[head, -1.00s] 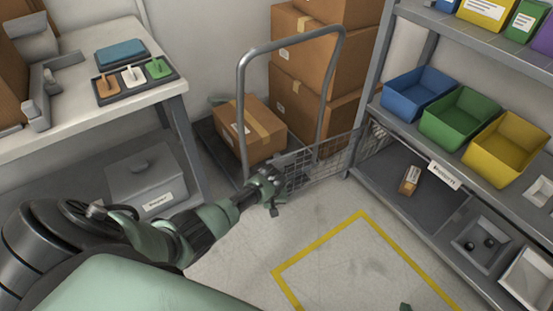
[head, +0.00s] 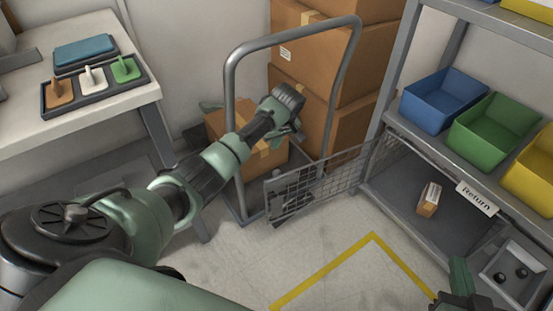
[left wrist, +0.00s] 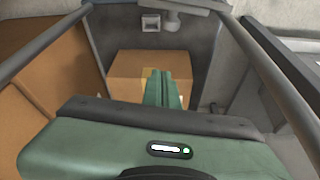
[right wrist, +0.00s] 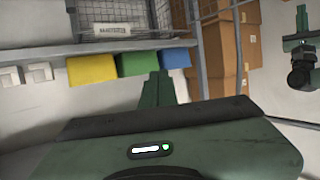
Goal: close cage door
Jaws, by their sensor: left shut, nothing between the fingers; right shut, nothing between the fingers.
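The cage door (head: 325,182) is a grey wire-mesh panel in the head view. It stands open, reaching out to the left from the post of the shelf's lower bay, with its free edge near the trolley. My left gripper (head: 296,130) is shut and empty, above and apart from the door, over the trolley. Its closed fingers (left wrist: 165,88) show in the left wrist view in front of a cardboard box. My right gripper (head: 460,280) is at the bottom right of the head view, partly cut off. In the right wrist view its fingers (right wrist: 156,90) are shut and empty.
A trolley with a tall handle (head: 230,100) and a cardboard box stands behind the door. Stacked boxes (head: 325,60) are behind it. The shelf holds coloured bins, a Return label (head: 477,197) and a small box (head: 429,199). Floor inside the yellow line (head: 325,270) is clear.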

